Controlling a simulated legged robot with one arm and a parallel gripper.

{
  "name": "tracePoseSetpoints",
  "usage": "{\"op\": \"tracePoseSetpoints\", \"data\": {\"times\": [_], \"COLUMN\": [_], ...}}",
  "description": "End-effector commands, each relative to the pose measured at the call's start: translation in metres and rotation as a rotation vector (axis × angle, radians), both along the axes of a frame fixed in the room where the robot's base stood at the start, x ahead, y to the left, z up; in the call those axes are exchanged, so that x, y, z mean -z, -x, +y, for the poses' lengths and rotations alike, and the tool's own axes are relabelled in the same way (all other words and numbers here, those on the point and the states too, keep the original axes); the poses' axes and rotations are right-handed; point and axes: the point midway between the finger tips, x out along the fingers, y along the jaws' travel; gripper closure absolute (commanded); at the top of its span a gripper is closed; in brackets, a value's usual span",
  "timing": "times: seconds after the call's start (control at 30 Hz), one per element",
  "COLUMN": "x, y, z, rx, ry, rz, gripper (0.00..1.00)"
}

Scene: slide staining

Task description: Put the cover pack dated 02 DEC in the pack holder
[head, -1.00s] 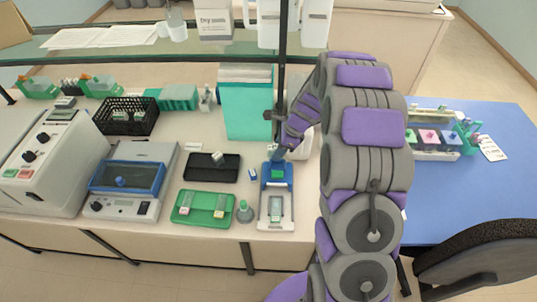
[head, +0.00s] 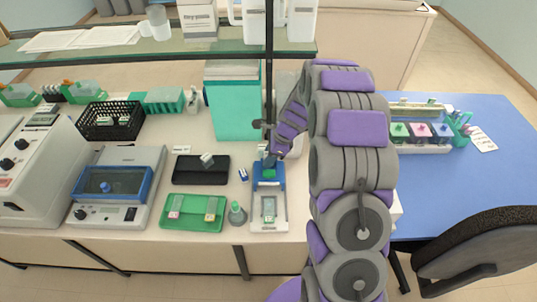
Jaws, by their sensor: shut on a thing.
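My gripper (head: 268,151) is at the back of the bench, over the far end of a blue-and-grey stand (head: 269,226). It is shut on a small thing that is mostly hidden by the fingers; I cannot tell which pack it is. Small packs lie in the green tray, one at the left (head: 174,212) and one at the right (head: 211,207). Another small white pack (head: 207,160) sits on the black tray (head: 187,176). No date is readable on any of them. I cannot tell for certain which thing is the pack holder.
The green tray (head: 192,218) and a small grey bottle (head: 236,214) stand left of the stand. A teal box (head: 233,105) and a dark shelf post (head: 268,70) are close to my gripper. A black basket (head: 110,121) is further left. The blue table (head: 445,185) is at the right.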

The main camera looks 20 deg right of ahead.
Motion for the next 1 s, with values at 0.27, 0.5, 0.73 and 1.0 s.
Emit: {"op": "tracePoseSetpoints", "data": {"times": [0.27, 0.5, 0.73, 1.0], "x": [0.015, 0.021, 0.023, -0.015], "y": [0.002, 0.002, 0.002, 0.007], "z": [0.001, 0.001, 0.001, -0.014], "rx": [-0.003, -0.005, -0.007, -0.003], "ry": [0.001, 0.001, 0.001, 0.001], "rz": [0.011, 0.022, 0.029, 0.017], "gripper": [0.96, 0.65, 0.43, 0.36]}}
